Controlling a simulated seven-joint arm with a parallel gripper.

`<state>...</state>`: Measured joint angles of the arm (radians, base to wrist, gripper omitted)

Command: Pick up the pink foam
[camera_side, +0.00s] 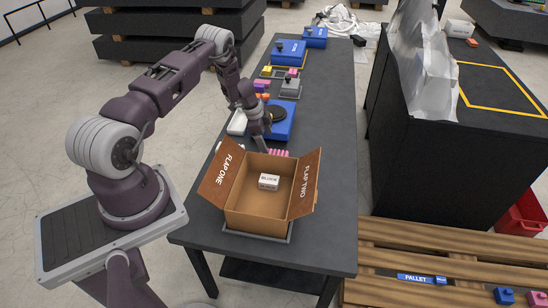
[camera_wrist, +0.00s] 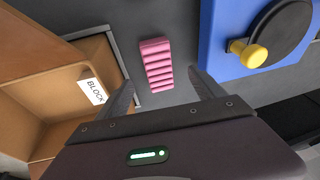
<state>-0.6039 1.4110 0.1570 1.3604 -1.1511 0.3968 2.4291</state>
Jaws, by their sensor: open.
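The pink foam (camera_wrist: 157,64) is a ribbed pink block lying on the dark table top in the wrist view. In the side view the pink foam (camera_side: 279,153) shows small, just behind the open box and partly hidden by my gripper. My gripper (camera_wrist: 161,80) is open and empty, its two fingers apart on either side of the near end of the foam in the picture. In the side view my gripper (camera_side: 264,146) points down over the table close to the foam. I cannot tell its exact height above the foam.
An open cardboard box (camera_side: 245,219) with a white labelled block (camera_side: 268,181) inside stands in front of the foam. A blue unit with a black disc and yellow knob (camera_wrist: 246,52) stands to the foam's right in the wrist view. More blue units (camera_side: 288,52) stand farther back.

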